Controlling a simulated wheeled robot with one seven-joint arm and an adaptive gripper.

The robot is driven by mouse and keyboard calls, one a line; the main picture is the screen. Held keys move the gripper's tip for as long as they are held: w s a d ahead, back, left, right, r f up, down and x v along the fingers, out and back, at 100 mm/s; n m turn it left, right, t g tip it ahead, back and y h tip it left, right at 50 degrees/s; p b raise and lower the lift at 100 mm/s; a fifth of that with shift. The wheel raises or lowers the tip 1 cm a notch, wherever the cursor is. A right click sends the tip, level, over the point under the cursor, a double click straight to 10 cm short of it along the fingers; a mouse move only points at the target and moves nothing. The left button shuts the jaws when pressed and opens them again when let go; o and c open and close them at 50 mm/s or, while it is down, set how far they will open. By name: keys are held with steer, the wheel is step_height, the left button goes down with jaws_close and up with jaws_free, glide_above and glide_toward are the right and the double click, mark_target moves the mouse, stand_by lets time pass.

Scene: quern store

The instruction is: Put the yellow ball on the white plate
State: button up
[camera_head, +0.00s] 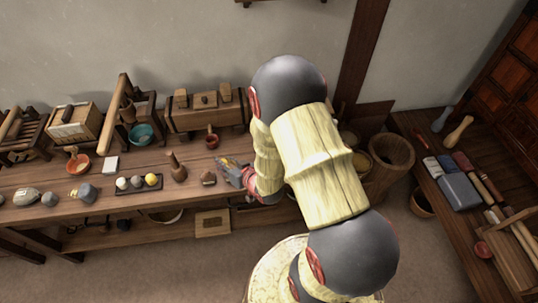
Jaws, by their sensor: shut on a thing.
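A yellow ball (152,180) sits at the right end of a small dark tray (139,189) on the long bench, beside two pale balls. A flat white square piece (111,165) lies on the bench behind and left of the tray; it may be the white plate. My gripper (229,171) is at the bench's right part, right of the tray and apart from the yellow ball. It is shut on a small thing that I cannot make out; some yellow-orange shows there. My arm hides part of the gripper and the bench's right end.
A wooden pestle-like piece (176,168) and a small brown lump (208,179) stand between tray and gripper. A side table (454,220) with tools is at right.

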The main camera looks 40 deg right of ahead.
steer(key=s+d, duration=1)
steer(key=d, duration=0.2)
steer(key=shift+n+y, duration=0.3)
steer(key=shift+y, duration=0.1)
steer(key=w+d+f+b, duration=0.2)
steer(key=d, duration=0.1)
steer(key=w+d+f+b, duration=0.2)
steer(key=d+f, duration=0.1)
steer(key=d, duration=0.1)
steer(key=w+d+f+b, duration=0.1)
steer(key=w+d+f, duration=0.2)
steer(key=d, duration=0.1)
steer(key=shift+w+f+b, duration=0.1)
steer(key=shift+f+b, duration=0.05)
steer(key=shift+b, duration=0.25)
steer(key=shift+w+d+f, duration=0.1)
steer(key=shift+d+f, duration=0.05)
steer(key=f+b, duration=0.1)
steer(key=f, duration=0.1)
steer(key=f+b, duration=0.1)
steer(key=shift+w+d+f+b, duration=0.15)
steer(key=shift+d+f+b, duration=0.15)
steer(key=shift+f, duration=0.1)
steer(key=shift+r, duration=0.1)
steer(key=o, duration=0.8)
